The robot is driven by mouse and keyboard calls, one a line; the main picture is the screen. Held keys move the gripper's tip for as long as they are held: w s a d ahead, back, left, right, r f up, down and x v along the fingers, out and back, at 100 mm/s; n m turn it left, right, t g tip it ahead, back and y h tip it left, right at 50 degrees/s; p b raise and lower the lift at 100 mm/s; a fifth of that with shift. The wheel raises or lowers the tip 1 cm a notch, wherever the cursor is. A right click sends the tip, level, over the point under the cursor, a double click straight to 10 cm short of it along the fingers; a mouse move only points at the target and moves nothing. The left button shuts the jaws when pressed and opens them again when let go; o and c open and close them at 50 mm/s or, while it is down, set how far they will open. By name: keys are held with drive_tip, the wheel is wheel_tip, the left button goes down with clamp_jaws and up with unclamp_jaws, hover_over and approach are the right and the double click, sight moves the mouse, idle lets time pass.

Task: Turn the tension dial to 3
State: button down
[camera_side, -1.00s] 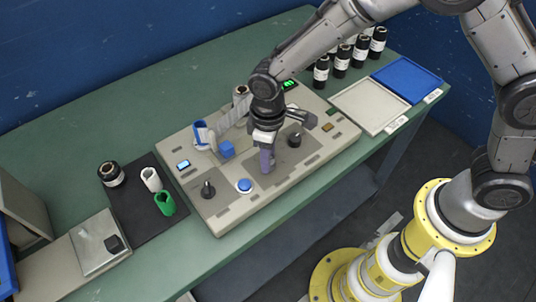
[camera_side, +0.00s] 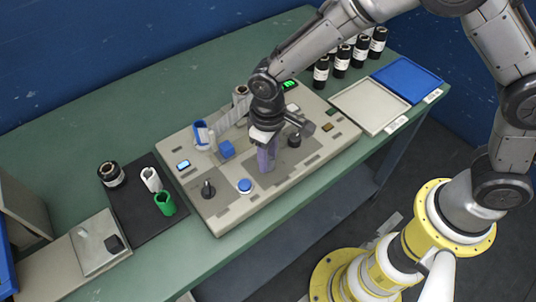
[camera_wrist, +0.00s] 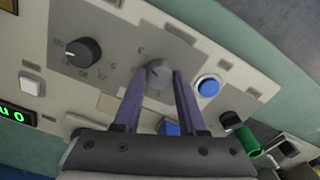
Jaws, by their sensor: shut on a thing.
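My gripper (camera_wrist: 159,90) points down at the machine panel, its two purple fingers on either side of a round grey dial (camera_wrist: 160,73) in the wrist view. It is shut on this dial. Marks are printed around the dial, but I cannot read them surely, nor the setting. In the side view my gripper (camera_side: 267,160) stands over the front middle of the panel (camera_side: 290,185) and hides the dial. The tension label is not legible.
A black knob (camera_wrist: 83,52) with printed marks sits beside the held dial. A blue button (camera_wrist: 208,86) is on its other side, with another black knob (camera_side: 208,190) beyond. A blue block (camera_side: 226,149) and a green display (camera_side: 291,84) are on the machine.

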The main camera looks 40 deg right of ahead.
drive_tip(key=shift+c, duration=2.3)
unclamp_jaws()
drive_tip(key=shift+r, duration=0.1)
wheel_tip(320, 180, up, 14)
